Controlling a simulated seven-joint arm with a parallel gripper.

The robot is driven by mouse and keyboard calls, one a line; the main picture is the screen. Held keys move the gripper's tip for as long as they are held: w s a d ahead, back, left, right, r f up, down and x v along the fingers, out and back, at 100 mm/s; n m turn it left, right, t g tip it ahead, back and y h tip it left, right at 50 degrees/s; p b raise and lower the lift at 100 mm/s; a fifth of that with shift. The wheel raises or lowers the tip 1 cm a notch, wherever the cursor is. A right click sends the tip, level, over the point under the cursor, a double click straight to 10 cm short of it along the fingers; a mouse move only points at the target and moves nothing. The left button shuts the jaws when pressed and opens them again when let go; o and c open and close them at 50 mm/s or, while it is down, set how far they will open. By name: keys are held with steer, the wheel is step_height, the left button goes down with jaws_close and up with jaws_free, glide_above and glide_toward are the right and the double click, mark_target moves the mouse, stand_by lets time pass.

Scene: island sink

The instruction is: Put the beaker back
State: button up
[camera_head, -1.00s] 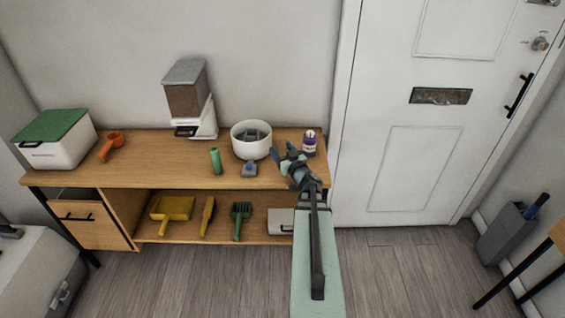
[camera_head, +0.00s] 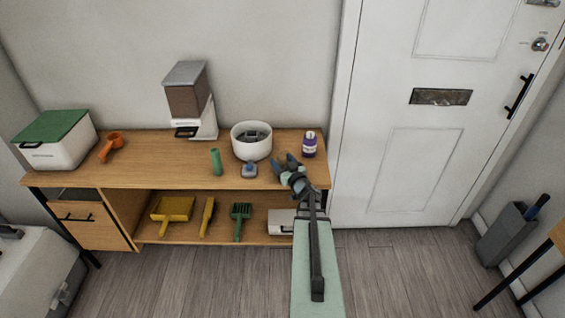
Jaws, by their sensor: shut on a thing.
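My gripper (camera_head: 285,163) is in the camera_head view, at the front right of the wooden bench. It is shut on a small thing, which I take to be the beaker. The jaws hide most of it, and it is too small to make out clearly. The gripper is to the right of a small grey-blue bottle (camera_head: 249,170) and in front of a purple-and-white bottle (camera_head: 309,145). A white round bowl (camera_head: 250,148) with something dark inside stands behind and left of the gripper.
On the wooden bench (camera_head: 170,177) stand a green tube (camera_head: 216,162), a dispenser (camera_head: 188,100), an orange scoop (camera_head: 111,146) and a green-lidded bin (camera_head: 58,150). The lower shelf holds a yellow dustpan (camera_head: 174,209), brushes and a white box (camera_head: 281,222). A white door is at right.

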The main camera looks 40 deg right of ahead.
steer(key=o, duration=1.1)
steer(key=shift+f, duration=0.1)
steer(key=shift+s+r, duration=0.15)
steer(key=shift+r, duration=0.05)
steer(key=v, duration=0.7)
steer(key=shift+s+a, duration=0.1)
